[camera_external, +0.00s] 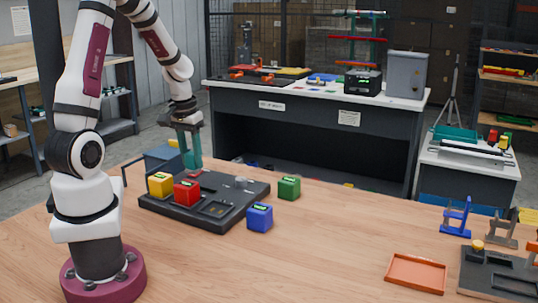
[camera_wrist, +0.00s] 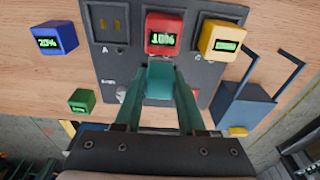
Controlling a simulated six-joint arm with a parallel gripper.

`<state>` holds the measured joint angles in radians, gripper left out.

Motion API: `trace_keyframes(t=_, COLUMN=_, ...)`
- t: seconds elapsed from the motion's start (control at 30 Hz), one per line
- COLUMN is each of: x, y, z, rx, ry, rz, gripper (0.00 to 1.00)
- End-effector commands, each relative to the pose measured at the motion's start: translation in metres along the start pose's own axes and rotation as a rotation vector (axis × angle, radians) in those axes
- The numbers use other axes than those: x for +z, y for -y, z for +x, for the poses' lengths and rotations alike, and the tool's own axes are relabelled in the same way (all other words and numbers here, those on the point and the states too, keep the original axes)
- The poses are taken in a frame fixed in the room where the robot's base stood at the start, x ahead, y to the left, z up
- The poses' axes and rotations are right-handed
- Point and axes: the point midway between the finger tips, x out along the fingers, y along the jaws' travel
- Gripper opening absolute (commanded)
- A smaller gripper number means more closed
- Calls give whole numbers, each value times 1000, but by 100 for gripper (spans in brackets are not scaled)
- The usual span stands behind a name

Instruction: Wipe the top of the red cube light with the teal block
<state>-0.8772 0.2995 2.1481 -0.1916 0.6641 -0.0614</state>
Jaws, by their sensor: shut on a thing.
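In the wrist view the red cube (camera_wrist: 165,22) reads about 10% and lies just ahead of my fingertips. My gripper (camera_external: 190,150) points down over the far side of the board, behind the red cube. In the wrist view my gripper (camera_wrist: 160,88) is shut on the teal block (camera_wrist: 160,78), held between its teal fingers. The block appears close to the red cube's near edge in that view; whether they touch is unclear. The display is not covered.
The dark board (camera_external: 222,218) carries a yellow cube (camera_external: 160,185) beside the red one. A blue cube (camera_external: 259,218) and a green cube (camera_external: 289,188) stand on the wooden table right of it. A blue-grey bin (camera_wrist: 245,108) with handles stands by the board. An orange tray (camera_external: 416,273) lies right.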

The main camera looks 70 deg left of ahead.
Motion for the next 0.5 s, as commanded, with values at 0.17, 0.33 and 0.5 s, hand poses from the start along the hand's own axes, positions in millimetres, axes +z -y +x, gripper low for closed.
trace_keyframes(t=0.17, x=-2, y=0, z=-16, rx=-1, ry=-2, rz=0, gripper=0)
trace_keyframes(t=0.33, x=-4, y=0, z=-31, rx=0, ry=-2, rz=-1, gripper=0)
trace_keyframes(t=0.5, x=-5, y=0, z=-46, rx=-1, ry=-1, rz=0, gripper=0)
